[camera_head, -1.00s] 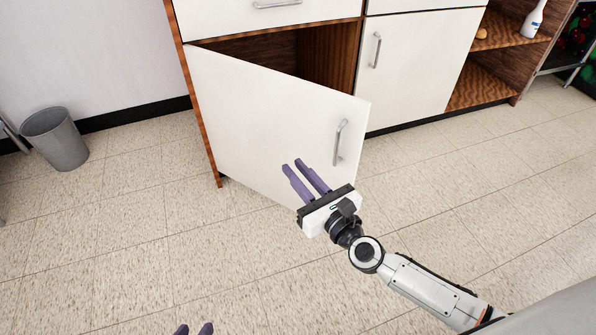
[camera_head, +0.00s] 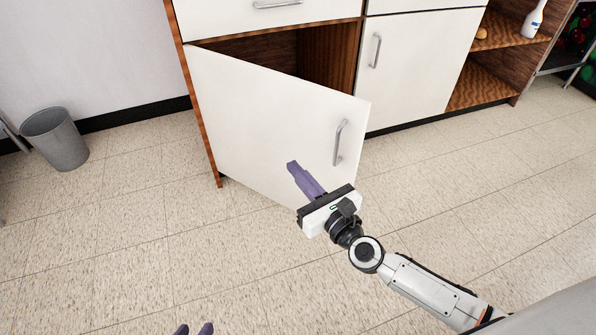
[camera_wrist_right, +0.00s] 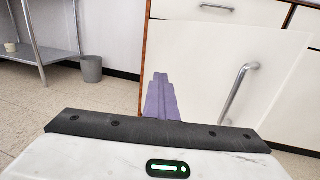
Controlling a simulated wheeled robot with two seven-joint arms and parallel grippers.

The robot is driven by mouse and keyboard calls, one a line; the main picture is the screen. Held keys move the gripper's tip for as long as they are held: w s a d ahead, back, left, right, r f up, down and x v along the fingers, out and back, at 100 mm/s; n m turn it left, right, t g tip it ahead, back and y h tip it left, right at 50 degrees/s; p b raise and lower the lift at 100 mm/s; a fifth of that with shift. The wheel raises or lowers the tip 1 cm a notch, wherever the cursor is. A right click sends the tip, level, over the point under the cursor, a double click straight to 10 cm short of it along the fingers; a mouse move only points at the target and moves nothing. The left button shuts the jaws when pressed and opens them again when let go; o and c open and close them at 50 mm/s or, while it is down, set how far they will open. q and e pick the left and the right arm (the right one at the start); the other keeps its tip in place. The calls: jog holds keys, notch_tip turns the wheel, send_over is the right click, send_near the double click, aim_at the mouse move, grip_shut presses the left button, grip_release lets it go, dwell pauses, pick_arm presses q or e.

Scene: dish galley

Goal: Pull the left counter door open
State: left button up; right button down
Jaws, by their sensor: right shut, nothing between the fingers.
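The left counter door (camera_head: 262,115) is a white panel standing partly open, swung out toward me on its left edge. The dark inside of the cabinet (camera_head: 270,52) shows above it. Its metal handle (camera_head: 340,142) is near the free right edge. My right gripper (camera_head: 293,166) is shut and empty, in front of the door's lower part, left of and below the handle. In the right wrist view its purple fingers (camera_wrist_right: 160,78) are together, with the handle (camera_wrist_right: 238,88) apart to their right.
A grey bin (camera_head: 56,138) stands by the wall at left. The right counter door (camera_head: 415,72) is closed. Open shelves (camera_head: 505,62) hold a white bottle (camera_head: 533,20). The tiled floor (camera_head: 130,250) in front is clear.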

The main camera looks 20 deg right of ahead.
jog(key=c, duration=2.5)
grip_release()
jog(key=o, duration=0.4)
jog(key=v, duration=1)
jog(key=shift+s, duration=0.15)
